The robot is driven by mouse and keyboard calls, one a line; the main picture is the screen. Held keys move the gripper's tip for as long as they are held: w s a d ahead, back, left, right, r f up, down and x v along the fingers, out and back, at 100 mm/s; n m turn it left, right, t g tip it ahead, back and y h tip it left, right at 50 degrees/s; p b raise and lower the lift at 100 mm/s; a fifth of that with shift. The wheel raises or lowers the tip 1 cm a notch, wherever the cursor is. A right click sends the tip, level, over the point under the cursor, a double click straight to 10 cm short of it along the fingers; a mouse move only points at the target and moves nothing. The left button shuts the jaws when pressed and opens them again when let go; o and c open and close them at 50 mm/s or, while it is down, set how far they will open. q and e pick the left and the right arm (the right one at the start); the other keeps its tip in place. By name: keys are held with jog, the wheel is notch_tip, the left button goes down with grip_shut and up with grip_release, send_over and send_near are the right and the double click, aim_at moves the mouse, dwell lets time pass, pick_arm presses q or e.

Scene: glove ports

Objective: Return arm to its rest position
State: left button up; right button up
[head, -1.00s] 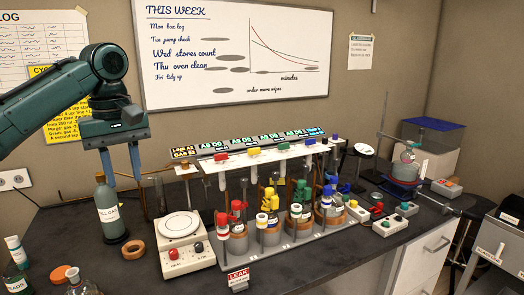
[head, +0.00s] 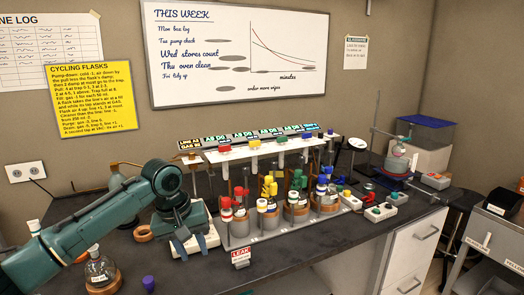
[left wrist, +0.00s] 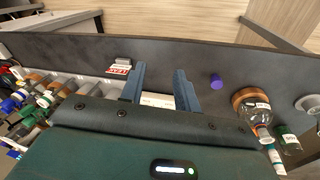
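My left arm comes in from the left in the head view, low over the bench. My left gripper (head: 188,243) points downward in front of the flask rack, over the white balance. It also shows in the left wrist view (left wrist: 158,88), its two blue fingers apart with nothing held between them. A white surface shows behind the fingers there. The arm hides much of the balance (head: 209,234) and the bench's left part. My right gripper is in neither view.
Flasks with coloured stoppers stand in a rack (head: 262,240) right of the gripper, a red-and-white leak sign (head: 241,257) in front. A purple stopper (head: 149,283) lies near the front edge. A round flask (head: 101,271) stands at the front left, near the arm. The bench front right of the sign is clear.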

pick_arm(q)
jog(key=s+d+f+m+t+h, duration=0.2)
jog(key=s+d+f, duration=0.3)
jog(key=f, duration=0.5)
jog(key=s+d+f+m+t+h, duration=0.15)
jog(key=s+d+f, duration=0.35)
jog(key=f, duration=0.5)
jog(key=s+a+f+m+t+y, duration=0.1)
jog(key=s+a+f+t, duration=0.1)
jog(key=s+a, duration=0.3)
jog(key=s+a+f+m+t+y, duration=0.1)
jog(key=s+a+f, duration=0.4)
jog(key=s, duration=0.7)
jog(key=shift+s+f+t+y, duration=0.25)
jog(key=shift+t+y, duration=0.1)
jog(key=shift+t, duration=0.5)
